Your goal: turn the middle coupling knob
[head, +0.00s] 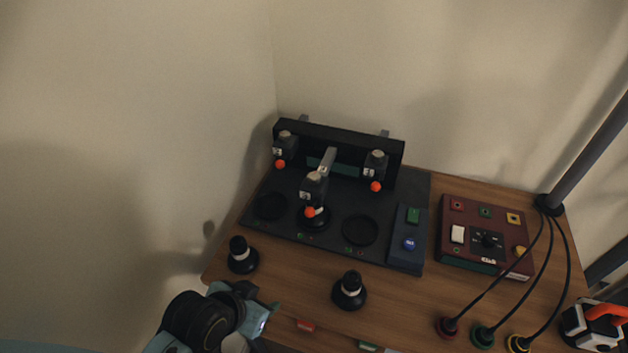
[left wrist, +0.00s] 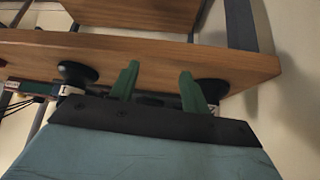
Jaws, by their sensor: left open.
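In the head view three coupling heads with orange ball knobs stand on a dark station (head: 283,228) at the back of the table. The middle coupling knob (head: 310,212) sits lower and further forward than the left knob (head: 280,164) and right knob (head: 376,186), just above a black round piece in the station. My left gripper (head: 264,317) is at the table's front left, well short of the knob; its fingertips are hard to make out there. In the left wrist view its green fingers (left wrist: 158,80) are apart with nothing between them. My right gripper is not in view.
Black knobbed pieces stand on the table at left (head: 243,257) and front centre (head: 349,292). A maroon control box (head: 487,236) with cables stands right. An orange-handled device (head: 595,326) is at far right. Bare table (head: 300,275) lies between the knobbed pieces.

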